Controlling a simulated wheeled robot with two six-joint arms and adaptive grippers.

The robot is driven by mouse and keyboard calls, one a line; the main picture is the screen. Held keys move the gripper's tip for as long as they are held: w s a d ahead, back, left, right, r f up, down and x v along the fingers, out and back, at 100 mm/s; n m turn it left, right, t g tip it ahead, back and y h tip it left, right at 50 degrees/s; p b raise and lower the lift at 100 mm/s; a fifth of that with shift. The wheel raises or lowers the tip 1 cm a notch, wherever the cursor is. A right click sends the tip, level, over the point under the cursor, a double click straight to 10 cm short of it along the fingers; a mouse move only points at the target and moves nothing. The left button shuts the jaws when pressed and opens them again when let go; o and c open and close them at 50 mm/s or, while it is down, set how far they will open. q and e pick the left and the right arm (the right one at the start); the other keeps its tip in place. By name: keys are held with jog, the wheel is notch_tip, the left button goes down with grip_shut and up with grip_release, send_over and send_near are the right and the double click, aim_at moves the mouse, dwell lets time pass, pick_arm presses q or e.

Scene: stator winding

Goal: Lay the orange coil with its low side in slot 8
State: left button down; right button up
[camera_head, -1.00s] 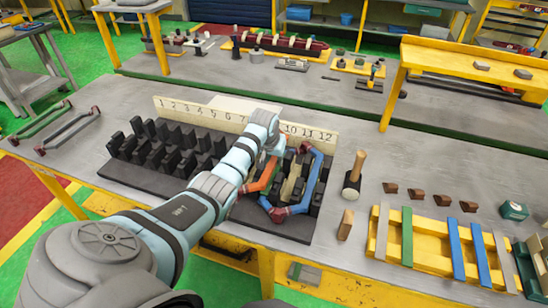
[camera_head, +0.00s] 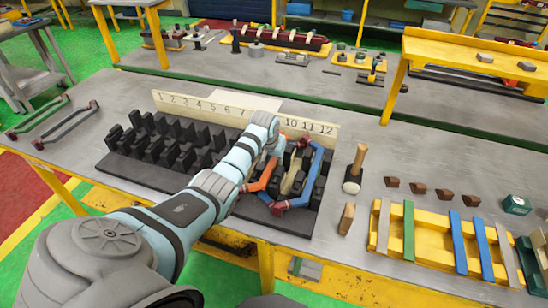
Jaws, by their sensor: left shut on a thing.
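The orange coil (camera_head: 262,179) is at the right half of the black slotted stator block (camera_head: 121,165), partly hidden by my left arm. My left gripper (camera_head: 274,142) is over the block at the coil's far end, shut on the coil; its fingertips are mostly hidden behind my wrist. A blue coil (camera_head: 317,165) with dark red ends lies to the right of the orange one, around a few teeth. The number strip (camera_head: 200,104) stands behind the block. My arm covers the labels around 8 and 9, so the slot under the orange coil cannot be told. My right gripper is not seen.
A mallet (camera_head: 354,170) stands right of the block. Several brown wedges (camera_head: 417,187) and a yellow rack with coloured strips (camera_head: 431,247) are further right. A green coil (camera_head: 42,115) and a grey coil (camera_head: 66,127) lie at the left.

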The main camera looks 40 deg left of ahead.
pick_arm(q)
jog(key=shift+s+d+f, duration=0.1)
jog(key=shift+f, duration=0.15)
dwell(0.6)
jog(key=c, duration=1.4)
grip_release()
jog(key=shift+o, duration=0.2)
jog(key=shift+r, duration=0.1)
jog(key=shift+r+p, duration=0.75)
jog(key=shift+p, duration=0.25)
jog(key=shift+r, duration=0.1)
notch_tip(320, 180, up, 2)
jog(key=shift+r+p, duration=0.15)
jog(key=shift+p, duration=0.65)
jog(key=shift+r, duration=2.45)
